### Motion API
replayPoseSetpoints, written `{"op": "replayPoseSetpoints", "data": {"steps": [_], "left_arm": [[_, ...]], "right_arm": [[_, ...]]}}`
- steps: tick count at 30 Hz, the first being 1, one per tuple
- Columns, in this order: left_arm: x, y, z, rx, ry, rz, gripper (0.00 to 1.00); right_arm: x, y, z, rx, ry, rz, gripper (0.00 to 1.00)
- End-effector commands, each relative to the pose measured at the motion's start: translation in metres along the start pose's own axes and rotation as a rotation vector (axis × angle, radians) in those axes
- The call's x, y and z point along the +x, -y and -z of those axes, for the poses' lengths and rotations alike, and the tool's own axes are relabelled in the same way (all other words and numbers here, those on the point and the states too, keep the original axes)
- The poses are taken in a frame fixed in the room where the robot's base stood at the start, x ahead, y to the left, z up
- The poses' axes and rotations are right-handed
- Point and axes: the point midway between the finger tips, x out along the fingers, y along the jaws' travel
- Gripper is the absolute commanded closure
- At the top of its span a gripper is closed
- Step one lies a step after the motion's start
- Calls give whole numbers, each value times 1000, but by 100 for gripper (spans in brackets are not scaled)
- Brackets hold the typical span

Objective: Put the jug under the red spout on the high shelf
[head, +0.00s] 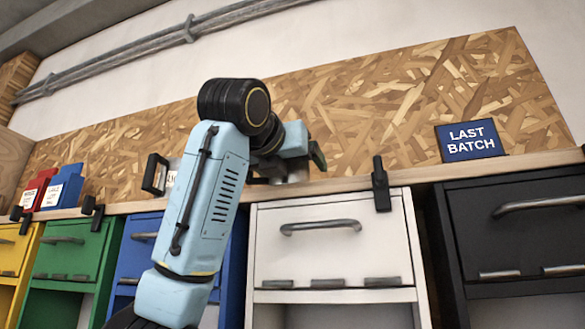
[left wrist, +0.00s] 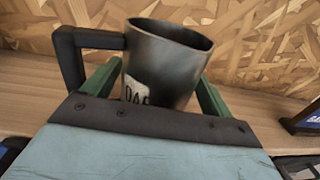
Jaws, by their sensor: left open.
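The jug (left wrist: 165,65) is dark grey metal with a black handle (left wrist: 70,55) on its left and a white label partly cut off. In the left wrist view it stands between the two green fingers of my left gripper (left wrist: 160,88). The gripper is open around it; I cannot tell whether the fingers touch it. In the head view my left gripper (head: 300,150) is over the shelf, and my arm hides most of what is there. A red block-shaped piece (head: 38,188) with a white label, perhaps the red spout, is at the far left. My right gripper is not in view.
A blue labelled piece (head: 64,186) is beside the red one. A black handle (head: 155,174) shows left of my arm; its owner is mostly hidden. A "LAST BATCH" sign (head: 470,140) is at right. Black clamps (head: 381,185) sit on the shelf edge (head: 345,186), above coloured drawers.

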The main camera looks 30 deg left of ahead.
Motion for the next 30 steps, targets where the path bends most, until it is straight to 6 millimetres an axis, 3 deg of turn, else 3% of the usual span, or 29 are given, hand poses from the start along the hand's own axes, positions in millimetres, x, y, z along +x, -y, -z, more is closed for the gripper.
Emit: {"op": "replayPoseSetpoints", "data": {"steps": [9, 15, 21, 30], "left_arm": [[-67, 0, 3, 0, 7, -1, 15], [-102, 0, 2, -1, 4, -1, 15], [-116, 0, 1, 1, 2, 0, 15], [-117, 0, 1, 0, 1, 0, 15]], "right_arm": [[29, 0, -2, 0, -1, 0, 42], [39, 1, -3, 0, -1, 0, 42], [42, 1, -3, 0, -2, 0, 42], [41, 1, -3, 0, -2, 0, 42]]}}
